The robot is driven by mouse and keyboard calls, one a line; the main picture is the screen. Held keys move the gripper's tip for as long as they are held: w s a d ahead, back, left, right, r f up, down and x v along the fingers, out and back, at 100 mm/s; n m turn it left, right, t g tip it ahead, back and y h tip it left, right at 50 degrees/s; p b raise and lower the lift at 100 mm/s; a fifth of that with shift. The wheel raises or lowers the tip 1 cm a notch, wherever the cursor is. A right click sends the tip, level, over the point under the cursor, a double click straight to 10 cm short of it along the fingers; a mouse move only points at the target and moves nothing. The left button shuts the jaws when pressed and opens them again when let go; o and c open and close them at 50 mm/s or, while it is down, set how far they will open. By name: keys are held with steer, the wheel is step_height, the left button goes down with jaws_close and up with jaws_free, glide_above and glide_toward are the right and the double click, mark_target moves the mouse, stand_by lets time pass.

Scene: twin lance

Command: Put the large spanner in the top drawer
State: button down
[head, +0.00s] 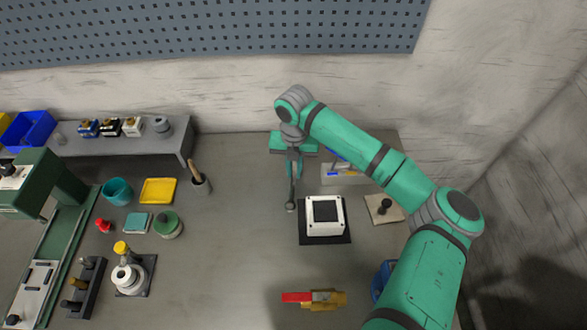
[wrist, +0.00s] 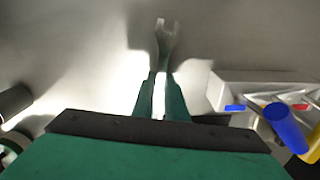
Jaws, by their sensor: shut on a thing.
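My gripper (head: 293,165) is shut on the grey metal spanner (wrist: 165,42), with its two green fingers on either side of the shank in the wrist view. The spanner's open-jawed end sticks out past the fingertips. In the head view the spanner (head: 291,194) hangs down from the gripper, just left of the white square box.
A white box with a dark top (head: 325,215) stands on a black mat near the spanner. A small board with a black knob (head: 384,208) is at right. Cups, trays and a green machine (head: 60,205) crowd the left.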

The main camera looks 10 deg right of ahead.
mark_target(295, 175)
steer(key=c, duration=1.8)
jaws_free()
steer(key=shift+s+d+f, duration=0.1)
steer(key=shift+d, duration=0.2)
steer(key=shift+o, duration=0.2)
steer(key=shift+a, duration=0.15)
step_height(295, 175, up, 11)
